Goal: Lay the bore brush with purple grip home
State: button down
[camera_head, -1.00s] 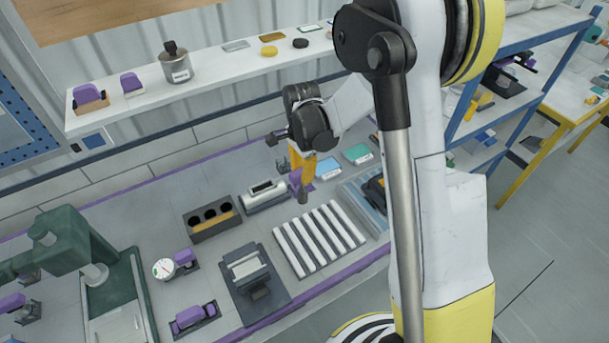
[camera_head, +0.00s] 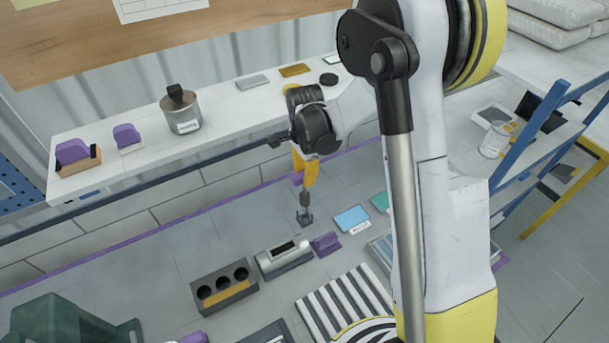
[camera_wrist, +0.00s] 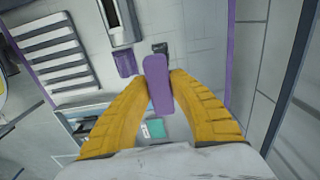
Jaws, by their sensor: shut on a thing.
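My gripper (camera_head: 305,178) is above the back of the bench, its yellow fingers shut on the bore brush. In the wrist view the brush's purple grip (camera_wrist: 158,85) lies between the fingertips (camera_wrist: 158,88). In the head view a thin dark part of the brush (camera_head: 305,199) points down below the fingers. A small dark holder (camera_head: 304,217) is on the bench right below it; in the wrist view a dark piece (camera_wrist: 160,48) shows just beyond the grip. I cannot tell whether brush and holder touch.
A silver device (camera_head: 283,257) with a purple block (camera_head: 326,243) beside it stands in front of the holder. A white shelf (camera_head: 225,110) runs behind.

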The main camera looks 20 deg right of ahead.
aim_at(305, 194)
jog(key=shift+f, duration=0.1)
notch_tip(305, 194, down, 4)
jog(key=b, duration=0.4)
jog(key=shift+w+f+b, duration=0.1)
jog(key=shift+f+b, duration=0.1)
jog(key=shift+b, duration=0.2)
jog(key=shift+f+b, duration=0.15)
jog(key=shift+b, duration=0.4)
dwell(0.4)
dwell(0.4)
